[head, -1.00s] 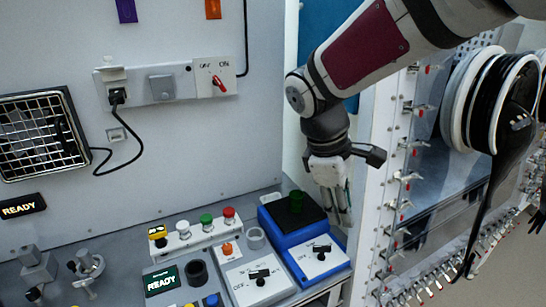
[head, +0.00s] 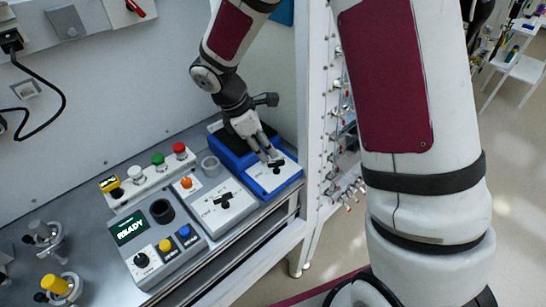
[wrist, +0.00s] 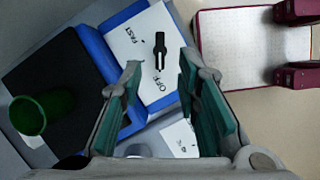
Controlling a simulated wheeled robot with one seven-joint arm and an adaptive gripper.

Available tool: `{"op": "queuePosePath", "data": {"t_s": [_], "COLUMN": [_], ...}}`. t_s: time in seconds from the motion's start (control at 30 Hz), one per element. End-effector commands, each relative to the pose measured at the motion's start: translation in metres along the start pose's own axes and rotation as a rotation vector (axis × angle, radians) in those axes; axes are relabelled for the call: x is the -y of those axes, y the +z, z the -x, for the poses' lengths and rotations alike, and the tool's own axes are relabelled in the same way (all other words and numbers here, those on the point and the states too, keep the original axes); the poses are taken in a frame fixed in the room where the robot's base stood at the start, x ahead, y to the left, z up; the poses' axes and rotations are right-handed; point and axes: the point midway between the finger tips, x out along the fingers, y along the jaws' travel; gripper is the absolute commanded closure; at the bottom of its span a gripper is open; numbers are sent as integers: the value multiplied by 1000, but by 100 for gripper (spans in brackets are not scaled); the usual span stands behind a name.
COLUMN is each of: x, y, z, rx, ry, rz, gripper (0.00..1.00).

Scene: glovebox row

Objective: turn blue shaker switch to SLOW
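The blue shaker (head: 289,184) stands at the right end of the bench, with a white front panel (head: 262,181) and a black switch (head: 276,164). In the wrist view the switch (wrist: 160,50) is a long black lever knob standing lengthwise up the picture. Lettering surrounds it; FAST is readable at its left, other words only partly. I cannot tell surely which mark it points to. My gripper (head: 271,157) is over the shaker's panel, close to the switch. In the wrist view its green-padded fingers (wrist: 160,72) are apart and empty, with the switch between and just beyond the tips.
A green cup (wrist: 38,112) stands on the shaker's black platform. A grey box with a similar black switch (head: 224,201) sits just left. Further left are a READY box (head: 130,226) and a button strip (head: 147,181). A white frame post (head: 311,120) rises right of the shaker.

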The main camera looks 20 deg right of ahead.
Motion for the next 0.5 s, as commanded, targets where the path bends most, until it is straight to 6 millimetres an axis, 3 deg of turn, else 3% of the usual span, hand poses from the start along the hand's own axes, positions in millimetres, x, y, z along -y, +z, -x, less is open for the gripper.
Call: {"op": "queuePosePath", "data": {"t_s": [0.23, 0.5], "x": [1, 0], "y": [0, 0], "z": [-41, -57], "rx": [1, 0], "ry": [-2, 0], "rz": [0, 0], "gripper": [70, 70]}}
